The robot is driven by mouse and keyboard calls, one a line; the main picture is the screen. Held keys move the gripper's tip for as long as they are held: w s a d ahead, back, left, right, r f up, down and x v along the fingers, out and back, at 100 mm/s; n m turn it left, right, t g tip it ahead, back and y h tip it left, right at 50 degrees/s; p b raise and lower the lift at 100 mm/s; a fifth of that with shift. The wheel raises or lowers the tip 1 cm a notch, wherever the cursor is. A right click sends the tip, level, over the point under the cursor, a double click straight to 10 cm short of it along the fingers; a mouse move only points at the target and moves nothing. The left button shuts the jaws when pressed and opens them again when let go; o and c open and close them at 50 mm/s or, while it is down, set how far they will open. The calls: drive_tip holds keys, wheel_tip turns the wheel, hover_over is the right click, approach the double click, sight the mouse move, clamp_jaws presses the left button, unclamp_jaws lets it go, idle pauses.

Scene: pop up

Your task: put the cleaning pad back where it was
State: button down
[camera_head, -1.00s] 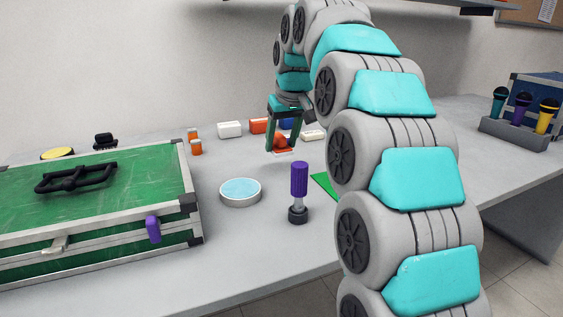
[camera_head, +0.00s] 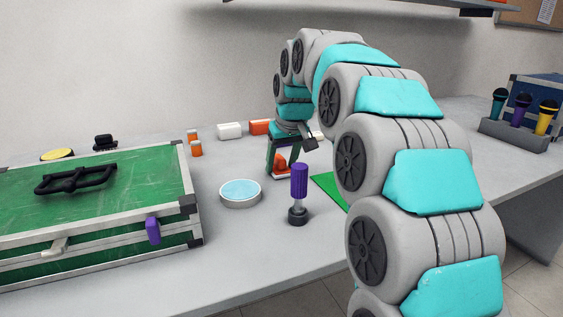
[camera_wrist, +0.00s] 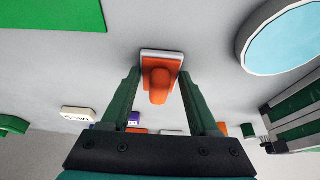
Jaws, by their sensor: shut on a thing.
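The cleaning pad (camera_head: 281,172) has an orange grip on an orange and white base. It also shows in the wrist view (camera_wrist: 160,80), between the fingertips. My gripper (camera_head: 282,162) is shut on the pad, its two green fingers on either side of it in the wrist view (camera_wrist: 160,88). The pad is over or on the grey table behind the purple-handled tool; I cannot tell if its base touches the table. My fingers partly hide the pad in the head view.
A round pale-blue dish (camera_head: 240,193) stands to the left, and an upright purple-handled tool (camera_head: 299,190) in front. A flat green sheet (camera_head: 327,186) lies to the right. White (camera_head: 230,131) and orange (camera_head: 260,127) blocks stand behind. A green case (camera_head: 100,190) fills the left.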

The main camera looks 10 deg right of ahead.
drive_tip(key=shift+f, duration=0.15)
drive_tip(key=shift+c, duration=0.7)
unclamp_jaws()
drive_tip(key=v, duration=1.2)
drive_tip(key=shift+r, duration=0.2)
